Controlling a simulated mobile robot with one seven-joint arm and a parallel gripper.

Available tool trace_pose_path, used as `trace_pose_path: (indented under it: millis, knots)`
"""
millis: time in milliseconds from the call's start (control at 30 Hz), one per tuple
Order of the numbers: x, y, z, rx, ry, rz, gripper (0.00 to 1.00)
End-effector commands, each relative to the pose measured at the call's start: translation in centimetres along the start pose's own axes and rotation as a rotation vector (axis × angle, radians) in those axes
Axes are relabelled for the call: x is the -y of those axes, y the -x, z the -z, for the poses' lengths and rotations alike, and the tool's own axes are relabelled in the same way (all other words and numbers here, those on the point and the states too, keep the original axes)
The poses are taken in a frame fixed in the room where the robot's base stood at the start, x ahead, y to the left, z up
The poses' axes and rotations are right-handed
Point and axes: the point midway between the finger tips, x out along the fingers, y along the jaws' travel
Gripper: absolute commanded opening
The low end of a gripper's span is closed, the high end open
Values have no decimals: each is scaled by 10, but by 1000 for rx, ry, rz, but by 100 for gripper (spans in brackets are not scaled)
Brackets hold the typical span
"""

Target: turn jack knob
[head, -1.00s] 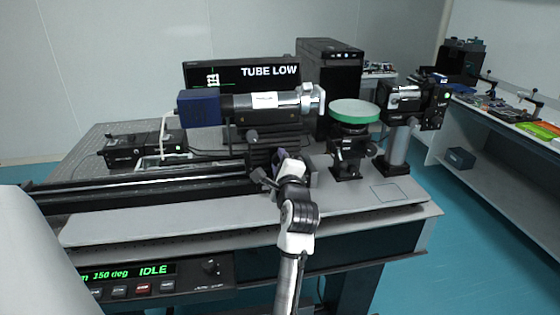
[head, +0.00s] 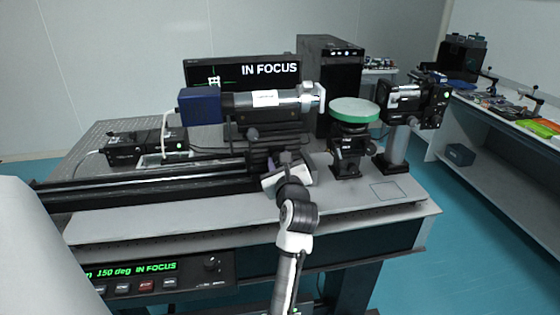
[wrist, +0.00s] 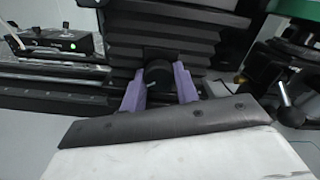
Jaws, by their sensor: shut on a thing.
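The jack knob (wrist: 157,73) is a dark round knob on the front of the black jack, seen in the wrist view between the two purple fingers of my gripper (wrist: 160,88). The fingers are shut on it from both sides. In the head view my gripper (head: 287,161) reaches the jack (head: 272,140) under the tube, and the knob is largely hidden. The tube (head: 265,102), with a blue box at its left end, lies level on the jack. The screen (head: 270,70) behind reads "IN FOCUS", and so does the front panel (head: 150,270), beside "150 deg".
A green-rimmed round plate (head: 354,108) on a black mount stands right of the tube. A camera-like device on a post (head: 397,150) is farther right. A black rail (head: 150,187) runs left of the jack. The table's front strip (head: 150,223) is clear.

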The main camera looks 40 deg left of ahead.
Motion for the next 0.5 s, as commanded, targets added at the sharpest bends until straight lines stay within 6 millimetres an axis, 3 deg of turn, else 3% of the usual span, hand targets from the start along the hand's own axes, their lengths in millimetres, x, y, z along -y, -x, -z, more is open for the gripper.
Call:
trace_pose_path:
  millis: [500]
  knots:
    - [-1, 0, 1, -3, -124, -1, 8]
